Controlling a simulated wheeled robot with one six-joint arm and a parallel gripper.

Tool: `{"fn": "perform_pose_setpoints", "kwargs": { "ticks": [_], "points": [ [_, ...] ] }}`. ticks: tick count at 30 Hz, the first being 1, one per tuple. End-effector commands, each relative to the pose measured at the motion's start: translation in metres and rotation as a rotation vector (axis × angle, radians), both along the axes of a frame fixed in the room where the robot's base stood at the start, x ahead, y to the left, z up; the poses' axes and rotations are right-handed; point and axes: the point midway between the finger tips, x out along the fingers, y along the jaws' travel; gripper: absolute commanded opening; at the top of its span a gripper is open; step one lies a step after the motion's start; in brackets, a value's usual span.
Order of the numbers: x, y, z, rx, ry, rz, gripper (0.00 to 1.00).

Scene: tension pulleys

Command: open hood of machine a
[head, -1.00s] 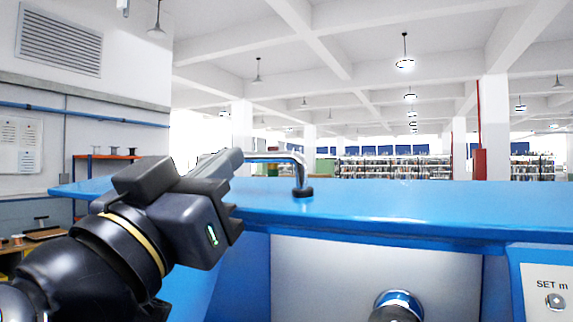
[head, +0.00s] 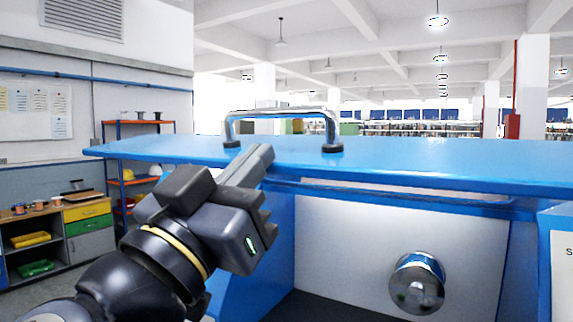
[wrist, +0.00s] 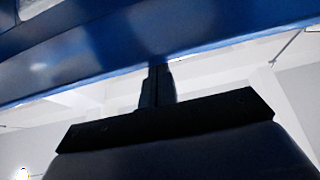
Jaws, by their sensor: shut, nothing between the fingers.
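The blue hood (head: 430,165) of the machine spans the head view, with a chrome bar handle (head: 285,112) standing on its top near the left end. My gripper (head: 258,158) is shut and empty. Its fingertips are at the hood's front edge, below the handle and between its two feet; I cannot tell whether they touch. In the wrist view the shut fingers (wrist: 157,85) point at the blue hood edge (wrist: 170,45), which crosses the upper part of the picture. No label naming the machine shows.
Below the hood is a pale panel recess with a round chrome knob (head: 417,283). A control panel (head: 562,265) is cut off at the right. A cabinet (head: 88,230) and an orange-framed shelf (head: 135,170) stand at the left by the wall.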

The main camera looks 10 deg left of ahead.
Motion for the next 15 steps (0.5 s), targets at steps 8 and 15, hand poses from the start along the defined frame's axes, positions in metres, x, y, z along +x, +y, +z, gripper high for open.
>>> {"fn": "perform_pose_setpoints", "kwargs": {
  "ticks": [8, 15],
  "points": [
    [-0.004, 0.002, -0.033, -0.013, -0.032, 0.0, 0.0],
    [-0.009, 0.004, -0.057, -0.025, -0.06, 0.001, 0.0]
  ]
}}
